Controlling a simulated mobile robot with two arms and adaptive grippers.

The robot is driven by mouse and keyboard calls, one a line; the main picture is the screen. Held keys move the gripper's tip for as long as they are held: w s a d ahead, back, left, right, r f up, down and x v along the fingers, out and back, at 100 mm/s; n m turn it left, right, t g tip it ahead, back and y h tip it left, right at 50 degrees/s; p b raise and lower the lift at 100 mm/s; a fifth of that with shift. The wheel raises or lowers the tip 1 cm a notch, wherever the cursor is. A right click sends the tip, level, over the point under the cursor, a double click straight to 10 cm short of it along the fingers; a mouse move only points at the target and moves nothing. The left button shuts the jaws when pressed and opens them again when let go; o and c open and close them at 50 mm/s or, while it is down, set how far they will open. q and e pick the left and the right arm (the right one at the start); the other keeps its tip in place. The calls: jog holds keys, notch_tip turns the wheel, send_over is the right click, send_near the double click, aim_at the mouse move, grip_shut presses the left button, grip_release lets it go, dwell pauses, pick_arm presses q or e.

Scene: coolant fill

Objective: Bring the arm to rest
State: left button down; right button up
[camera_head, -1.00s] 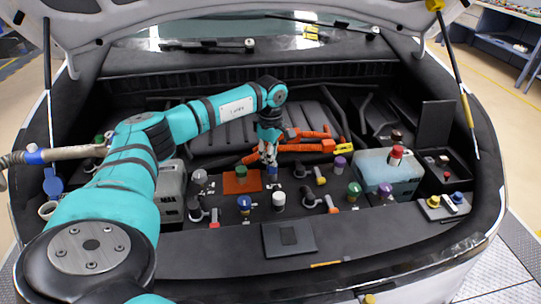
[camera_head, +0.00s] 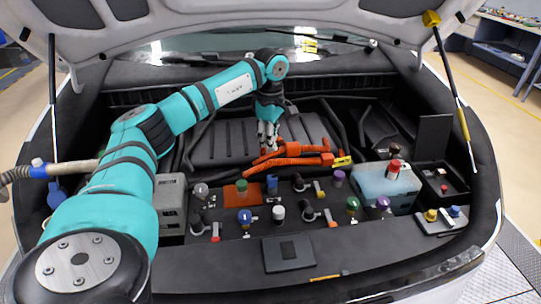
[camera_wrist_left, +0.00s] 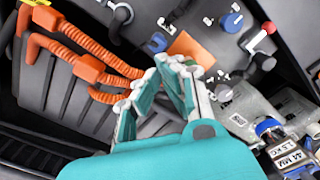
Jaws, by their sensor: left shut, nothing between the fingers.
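My left arm (camera_head: 180,115) is teal and reaches from the lower left over the engine bay. My left gripper (camera_head: 268,148) hangs downward at its end, shut and empty. In the head view it is above the grey ribbed cover, beside the left end of the orange cables (camera_head: 296,155). In the left wrist view the shut fingers (camera_wrist_left: 165,82) show near the orange cables (camera_wrist_left: 95,78), though I cannot tell whether they touch. My right gripper is not in view.
Several coloured caps stand on the dark panel, among them a green one (camera_head: 241,185) on an orange plate and a blue one (camera_head: 272,183). A translucent blue tank (camera_head: 385,188) with a red cap stands right. The raised hood (camera_head: 250,12) hangs above. A grey box (camera_head: 171,208) stands left.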

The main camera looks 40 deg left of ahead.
pick_arm(q)
jog(key=shift+r, duration=1.7)
